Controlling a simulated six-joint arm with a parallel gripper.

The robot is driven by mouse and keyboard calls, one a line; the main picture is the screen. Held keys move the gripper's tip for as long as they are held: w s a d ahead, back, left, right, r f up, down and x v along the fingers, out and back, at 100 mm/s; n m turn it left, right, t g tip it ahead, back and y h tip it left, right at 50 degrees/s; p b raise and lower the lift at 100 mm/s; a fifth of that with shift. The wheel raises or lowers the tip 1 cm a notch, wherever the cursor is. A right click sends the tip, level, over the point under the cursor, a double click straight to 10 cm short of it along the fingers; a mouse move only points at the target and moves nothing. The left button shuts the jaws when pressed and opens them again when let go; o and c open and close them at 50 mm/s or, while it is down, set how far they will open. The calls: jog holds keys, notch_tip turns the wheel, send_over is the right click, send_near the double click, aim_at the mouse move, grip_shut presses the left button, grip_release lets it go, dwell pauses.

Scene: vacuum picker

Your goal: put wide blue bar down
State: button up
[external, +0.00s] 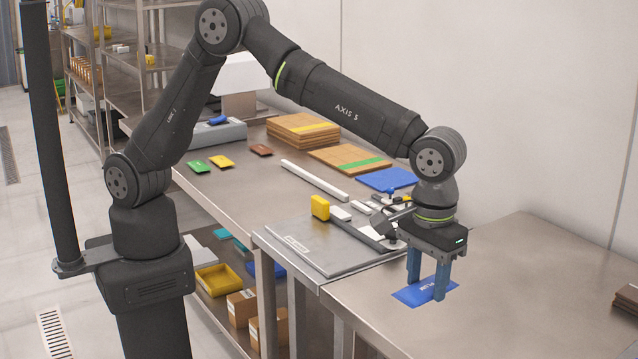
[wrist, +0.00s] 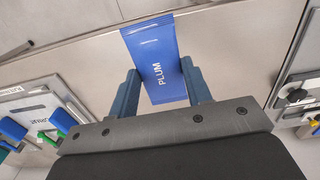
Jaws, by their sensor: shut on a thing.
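The wide blue bar (external: 411,295) is a flat blue packet lettered PLUM. It sits level at or just above the bare steel bench top, right of the grey plate; I cannot tell whether it touches the steel. My gripper (external: 427,288) points straight down with its two blue fingers on either side of the bar, shut on it. In the wrist view the bar (wrist: 157,55) runs lengthwise between the fingers (wrist: 163,88), its far end sticking out beyond them.
The steel bench (external: 520,270) is clear around the bar. A grey plate (external: 325,246) with a yellow block (external: 320,207) lies to the left. Brown stacks (external: 302,128), a blue sheet (external: 388,179) and small coloured packets lie further back. Dark brown pieces (external: 626,300) sit at the right edge.

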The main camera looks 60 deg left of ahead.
jog(key=shift+s+d, duration=0.25)
jog(key=shift+s, duration=0.35)
jog(key=shift+s+d, duration=0.25)
jog(key=shift+s, duration=0.3)
send_over(456, 330)
notch_tip(456, 330, down, 7)
jog(key=shift+r, duration=0.1)
jog(key=shift+f, duration=2.05)
jog(key=shift+f, duration=0.2)
jog(key=o, duration=1)
jog(key=shift+r, duration=0.1)
notch_tip(456, 330, up, 12)
jog(key=shift+r, duration=0.1)
